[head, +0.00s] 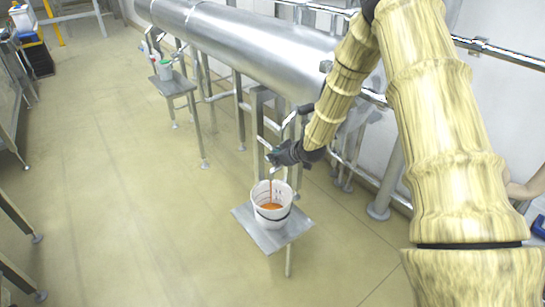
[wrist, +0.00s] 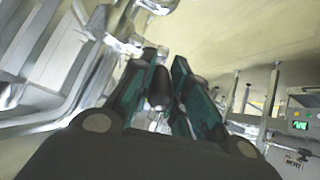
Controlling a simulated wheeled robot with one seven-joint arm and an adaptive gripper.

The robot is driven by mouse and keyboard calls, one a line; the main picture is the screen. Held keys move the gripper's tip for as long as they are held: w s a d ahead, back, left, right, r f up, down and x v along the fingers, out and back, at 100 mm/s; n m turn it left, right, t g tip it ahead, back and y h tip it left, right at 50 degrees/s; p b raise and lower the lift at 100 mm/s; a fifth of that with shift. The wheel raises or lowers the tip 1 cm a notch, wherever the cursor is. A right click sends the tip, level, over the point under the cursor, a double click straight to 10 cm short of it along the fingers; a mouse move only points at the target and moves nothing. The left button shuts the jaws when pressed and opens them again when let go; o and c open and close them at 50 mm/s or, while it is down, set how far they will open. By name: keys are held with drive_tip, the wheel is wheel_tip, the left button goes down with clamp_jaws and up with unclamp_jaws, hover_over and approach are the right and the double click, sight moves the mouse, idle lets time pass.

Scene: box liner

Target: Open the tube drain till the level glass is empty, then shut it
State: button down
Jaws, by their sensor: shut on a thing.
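My gripper (head: 284,154) is at the drain below the near end of the big steel tube (head: 250,42). In the wrist view its fingers (wrist: 165,62) are closed around a dark, rounded drain handle (wrist: 158,88). An orange-red stream (head: 271,188) falls from beneath my gripper into a white bucket (head: 258,212). Some orange liquid shows inside the bucket. The drain's outlet is mostly hidden by my gripper. I cannot make out the level glass or its level in either view.
The bucket stands on a small metal stand (head: 298,229). A second stand (head: 173,86) with a greenish-white container (head: 165,70) is farther back along the tube. Steel frames line the left edge. The floor (head: 120,170) between is clear. A panel with a green display (wrist: 300,125) shows in the wrist view.

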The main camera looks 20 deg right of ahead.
drive_tip(key=shift+w+r, duration=0.2)
drive_tip(key=c, duration=1.3)
unclamp_jaws()
drive_tip(key=shift+c, duration=0.2)
drive_tip(key=shift+s+f, duration=0.1)
drive_tip(key=shift+f, duration=0.05)
drive_tip(key=shift+v, duration=6)
